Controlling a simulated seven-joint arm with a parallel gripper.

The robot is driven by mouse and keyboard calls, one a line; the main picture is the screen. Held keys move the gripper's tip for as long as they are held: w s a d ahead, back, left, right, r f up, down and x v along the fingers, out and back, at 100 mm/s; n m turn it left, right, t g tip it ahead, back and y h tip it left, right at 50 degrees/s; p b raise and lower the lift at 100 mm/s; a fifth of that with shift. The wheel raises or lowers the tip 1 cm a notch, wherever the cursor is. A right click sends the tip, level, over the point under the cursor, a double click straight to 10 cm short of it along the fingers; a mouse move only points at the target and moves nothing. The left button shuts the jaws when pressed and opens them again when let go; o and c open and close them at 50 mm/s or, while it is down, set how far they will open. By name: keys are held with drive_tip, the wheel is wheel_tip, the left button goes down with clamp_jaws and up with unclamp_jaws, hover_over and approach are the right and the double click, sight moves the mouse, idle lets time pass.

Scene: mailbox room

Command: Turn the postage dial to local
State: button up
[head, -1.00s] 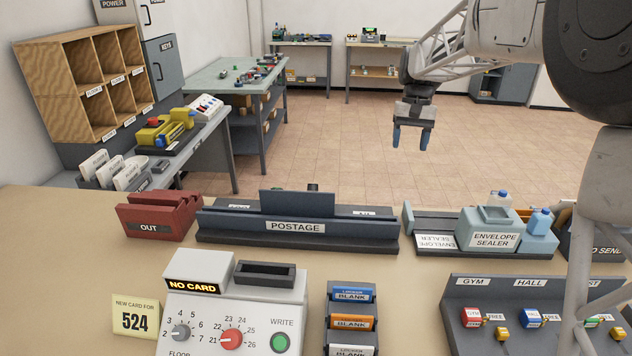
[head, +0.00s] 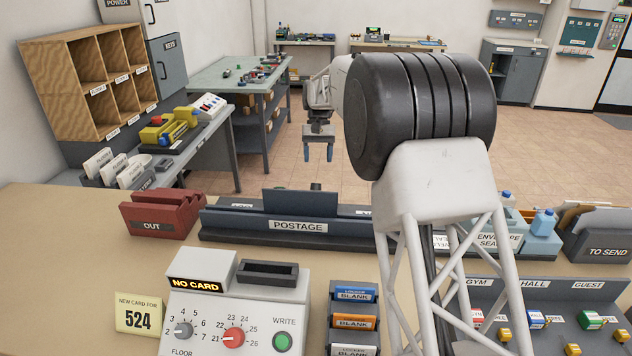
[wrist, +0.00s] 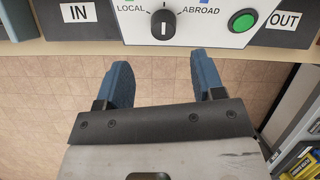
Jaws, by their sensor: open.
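The postage dial (wrist: 163,25) is a black knob on a pale panel at the top of the wrist view. It sits between the label LOCAL on its left and ABROAD on its right. A white mark shows on the knob's lower part; I cannot tell for sure which setting it indicates. The postage unit (head: 298,227) shows from behind in the head view, its dial face hidden. My gripper (wrist: 160,62) is open and empty, its blue fingers apart below the dial in the wrist view. In the head view my gripper (head: 319,151) hangs beyond the unit.
An IN label (wrist: 78,12) is at the left. In the head view, the red OUT tray (head: 158,216) and the envelope sealer (head: 505,238) flank the postage unit.

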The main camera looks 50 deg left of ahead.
sight(316, 187)
drive_tip(key=shift+s+a+f, duration=0.1)
drive_tip(key=shift+s+a, duration=0.1)
drive_tip(key=shift+a, duration=0.05)
drive_tip(key=shift+f, duration=0.1)
drive_tip(key=shift+x, duration=3.85)
drive_tip(key=c, duration=0.9)
